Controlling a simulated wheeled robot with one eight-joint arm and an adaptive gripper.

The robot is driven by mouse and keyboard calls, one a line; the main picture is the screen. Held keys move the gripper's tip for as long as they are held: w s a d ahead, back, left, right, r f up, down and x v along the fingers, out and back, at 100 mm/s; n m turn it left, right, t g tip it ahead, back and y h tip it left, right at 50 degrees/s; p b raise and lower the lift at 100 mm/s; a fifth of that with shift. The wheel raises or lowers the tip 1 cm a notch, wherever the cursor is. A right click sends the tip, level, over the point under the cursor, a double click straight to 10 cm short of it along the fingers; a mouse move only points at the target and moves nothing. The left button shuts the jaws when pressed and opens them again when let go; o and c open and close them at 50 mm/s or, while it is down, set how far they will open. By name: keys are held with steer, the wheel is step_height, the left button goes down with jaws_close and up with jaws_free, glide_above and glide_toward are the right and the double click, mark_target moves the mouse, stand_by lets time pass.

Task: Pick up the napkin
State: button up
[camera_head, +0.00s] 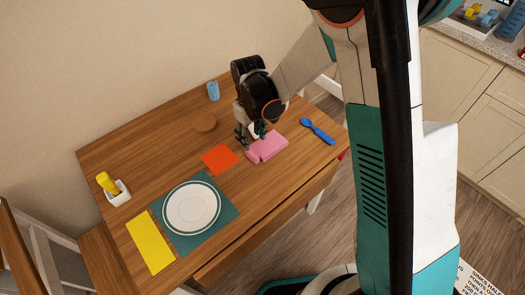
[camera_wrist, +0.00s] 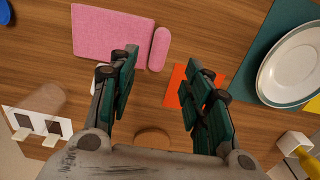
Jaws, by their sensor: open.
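Several flat pieces lie on the wooden table, and I cannot tell for certain which is the napkin. A pink piece (camera_head: 267,148) looks like a flat pad with a rounded strip along one edge; it also shows in the wrist view (camera_wrist: 108,32). A red-orange square (camera_head: 219,159) lies beside it, partly behind my fingers in the wrist view (camera_wrist: 178,92). A yellow rectangle (camera_head: 150,243) lies by the plate. My gripper (camera_head: 250,136) is over the table near the pink piece and red square. In the wrist view its fingers (camera_wrist: 160,88) are apart with nothing held between them.
A white plate (camera_head: 192,208) sits on a teal placemat (camera_head: 229,213). A brown disc (camera_head: 204,124), blue cup (camera_head: 213,91) and blue spoon (camera_head: 318,132) lie around my gripper. A white holder (camera_head: 118,197) with a yellow item stands left. The table's front middle is clear.

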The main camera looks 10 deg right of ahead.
mark_target(252, 152)
step_height(252, 152, down, 8)
steer(key=b, duration=0.3)
steer(key=shift+w+f, duration=0.1)
steer(key=shift+c, duration=0.6)
jaws_close()
